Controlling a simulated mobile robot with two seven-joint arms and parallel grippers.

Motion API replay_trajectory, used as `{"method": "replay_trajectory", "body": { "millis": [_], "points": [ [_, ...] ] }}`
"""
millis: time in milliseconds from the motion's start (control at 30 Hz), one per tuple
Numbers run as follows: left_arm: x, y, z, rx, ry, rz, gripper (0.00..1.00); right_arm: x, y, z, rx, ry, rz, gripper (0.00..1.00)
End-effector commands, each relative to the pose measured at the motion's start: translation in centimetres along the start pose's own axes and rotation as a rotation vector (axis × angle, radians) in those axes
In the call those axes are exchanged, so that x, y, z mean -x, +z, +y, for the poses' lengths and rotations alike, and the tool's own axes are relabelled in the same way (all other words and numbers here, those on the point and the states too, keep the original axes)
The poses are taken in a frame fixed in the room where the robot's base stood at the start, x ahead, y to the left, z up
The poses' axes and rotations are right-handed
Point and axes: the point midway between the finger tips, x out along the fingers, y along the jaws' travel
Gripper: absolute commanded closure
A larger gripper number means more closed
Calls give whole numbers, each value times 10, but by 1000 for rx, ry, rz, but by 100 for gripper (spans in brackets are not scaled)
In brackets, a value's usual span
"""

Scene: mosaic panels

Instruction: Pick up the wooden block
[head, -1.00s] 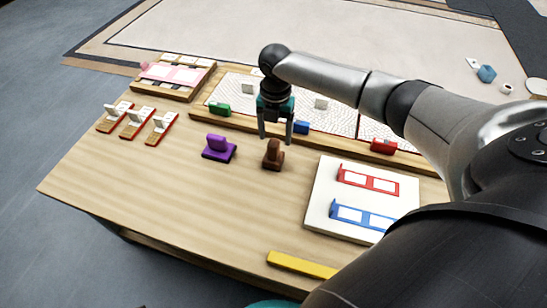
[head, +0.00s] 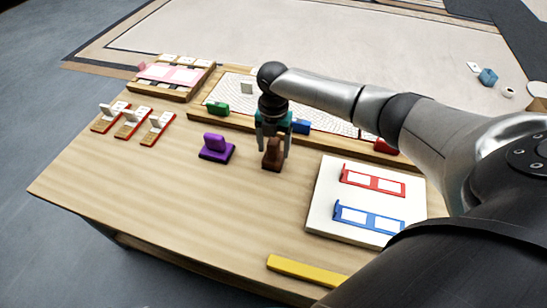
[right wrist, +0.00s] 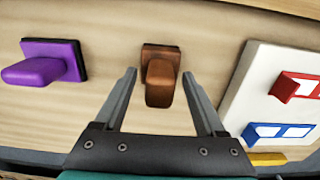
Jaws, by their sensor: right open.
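The wooden block (head: 273,154) is brown, with an upright grip on a flat base. It stands on the table, right of the purple block. My right gripper (head: 274,143) is open, pointing down over the block, with its fingers to either side of the upper part in the head view. In the right wrist view the block (right wrist: 161,78) shows between and just beyond the two open fingertips (right wrist: 159,72), with no contact visible. My left gripper is not in view.
A purple block (head: 216,148) stands to the left on the table (head: 150,190). A white board (head: 322,205) with red and blue frames lies to the right. A mosaic panel (head: 232,90) with coloured blocks is behind. A yellow bar (head: 305,271) lies near the front edge.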

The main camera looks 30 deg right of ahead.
Motion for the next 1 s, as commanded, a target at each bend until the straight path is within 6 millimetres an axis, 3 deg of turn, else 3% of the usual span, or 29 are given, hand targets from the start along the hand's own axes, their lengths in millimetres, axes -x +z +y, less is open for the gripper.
{"method": "replay_trajectory", "body": {
  "millis": [333,900,1000],
  "points": [
    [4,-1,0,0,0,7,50,-3,0,0,0,0,0,29],
    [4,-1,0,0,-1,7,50,-2,0,0,0,0,0,93],
    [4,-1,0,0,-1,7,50,-2,0,0,0,-1,0,100]
  ]
}}
